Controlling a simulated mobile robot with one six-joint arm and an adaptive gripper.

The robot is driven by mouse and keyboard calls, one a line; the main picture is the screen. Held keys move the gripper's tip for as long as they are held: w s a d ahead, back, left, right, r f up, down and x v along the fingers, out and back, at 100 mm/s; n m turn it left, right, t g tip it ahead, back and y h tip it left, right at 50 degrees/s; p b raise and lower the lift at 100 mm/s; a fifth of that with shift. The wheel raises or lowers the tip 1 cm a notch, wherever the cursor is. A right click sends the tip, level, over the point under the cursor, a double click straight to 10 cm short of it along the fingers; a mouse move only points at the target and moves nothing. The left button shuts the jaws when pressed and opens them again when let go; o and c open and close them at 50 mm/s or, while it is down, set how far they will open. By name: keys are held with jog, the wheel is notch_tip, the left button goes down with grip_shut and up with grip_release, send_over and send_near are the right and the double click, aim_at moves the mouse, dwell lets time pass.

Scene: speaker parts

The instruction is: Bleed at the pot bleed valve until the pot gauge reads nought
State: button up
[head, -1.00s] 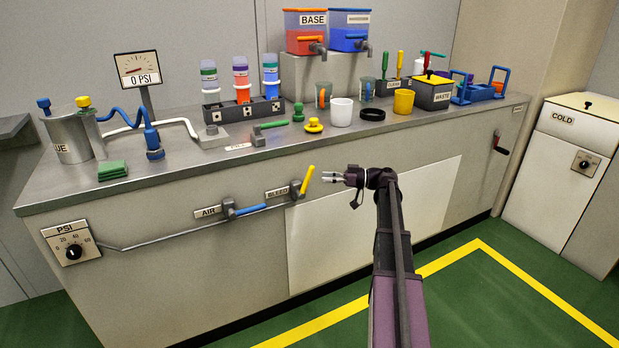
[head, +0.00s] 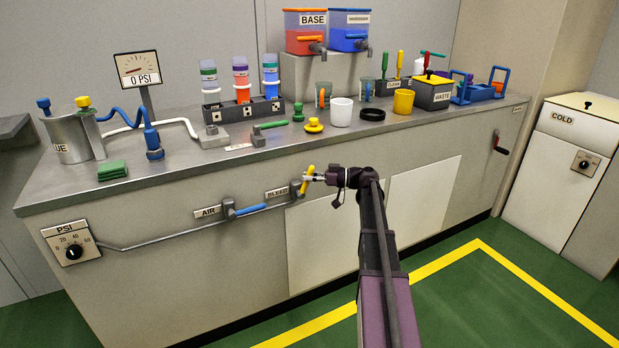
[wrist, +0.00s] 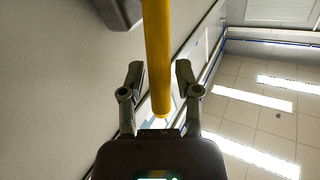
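The bleed valve, labelled BLEED (head: 277,193), is on the bench front. Its yellow lever (head: 307,181) points up and slightly right. My gripper (head: 312,177) is at the lever. In the wrist view the yellow lever (wrist: 157,50) runs between the two spread fingers of my gripper (wrist: 160,72), with gaps visible on both sides. The pot gauge (head: 138,70) stands at the back left of the bench, its sign reading 0 PSI. The metal pot (head: 70,138) stands at the bench's left end.
The AIR valve with a blue lever (head: 250,209) is just left of the bleed valve, on the same pipe. A PSI dial (head: 72,247) is at the far left of the bench front. Cups and tools crowd the bench top. The green floor (head: 480,300) is clear.

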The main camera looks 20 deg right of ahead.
grip_shut()
jog(key=shift+a, duration=0.1)
